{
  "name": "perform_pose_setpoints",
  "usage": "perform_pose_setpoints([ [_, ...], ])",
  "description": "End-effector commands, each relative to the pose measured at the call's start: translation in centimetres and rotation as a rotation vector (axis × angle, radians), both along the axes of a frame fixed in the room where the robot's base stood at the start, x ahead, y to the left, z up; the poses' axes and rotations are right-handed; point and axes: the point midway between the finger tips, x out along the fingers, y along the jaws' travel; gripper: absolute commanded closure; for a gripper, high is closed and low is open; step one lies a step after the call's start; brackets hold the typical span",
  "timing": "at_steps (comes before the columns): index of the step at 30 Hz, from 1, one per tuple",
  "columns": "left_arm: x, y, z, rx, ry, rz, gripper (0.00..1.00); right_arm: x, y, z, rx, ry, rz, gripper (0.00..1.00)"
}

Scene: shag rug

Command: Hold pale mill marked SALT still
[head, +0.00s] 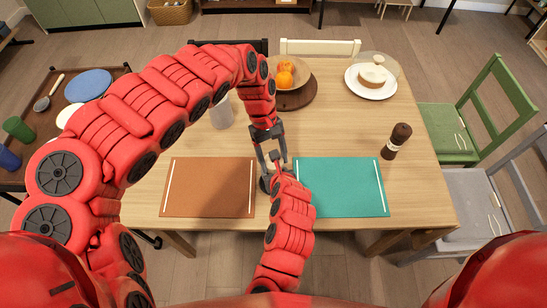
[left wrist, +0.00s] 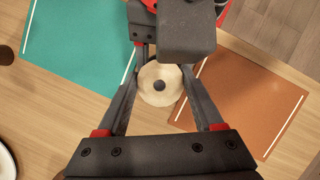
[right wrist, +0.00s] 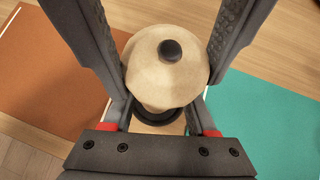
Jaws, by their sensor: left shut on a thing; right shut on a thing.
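The pale mill stands between the two placemats, mostly hidden by my grippers in the head view. Its round cream top with a dark knob shows in the left wrist view (left wrist: 153,97) and the right wrist view (right wrist: 148,77). No SALT marking is visible. My left gripper (head: 274,160) reaches down from above, its fingers either side of the mill and shut on it. My right gripper (head: 268,182) comes in low from the front and is also shut on the mill. The two grippers are very close together.
A brown placemat (head: 210,188) lies left and a teal placemat (head: 342,188) right. A dark mill (head: 397,140) stands right of the teal mat. A fruit bowl (head: 300,75), a glass (head: 221,112) and a domed cake plate (head: 371,84) stand farther back. The table's right side is fairly clear.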

Motion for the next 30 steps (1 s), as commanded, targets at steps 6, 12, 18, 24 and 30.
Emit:
perform_pose_setpoints([
  [6, -0.09, -0.19, 0.02, -0.003, 0.003, -0.079, 0.87, -0.02, 0.06, -0.01, 0.001, 0.0, 0.001, 1.0],
  [12, -0.05, -0.2, -0.02, -0.002, 0.001, -0.214, 0.87, -0.02, 0.06, -0.01, 0.001, 0.0, 0.001, 1.0],
  [18, -0.08, -0.19, -0.04, -0.003, 0.002, -0.352, 0.87, -0.02, 0.05, -0.01, 0.001, 0.0, 0.001, 1.0],
  [24, -0.07, -0.13, -0.06, -0.002, 0.0, -0.458, 0.87, -0.01, 0.06, -0.01, 0.001, 0.0, 0.001, 1.0],
  [30, -0.12, -0.04, -0.04, -0.001, 0.003, -0.516, 0.87, 0.0, 0.06, 0.0, 0.001, 0.0, 0.001, 1.0],
])
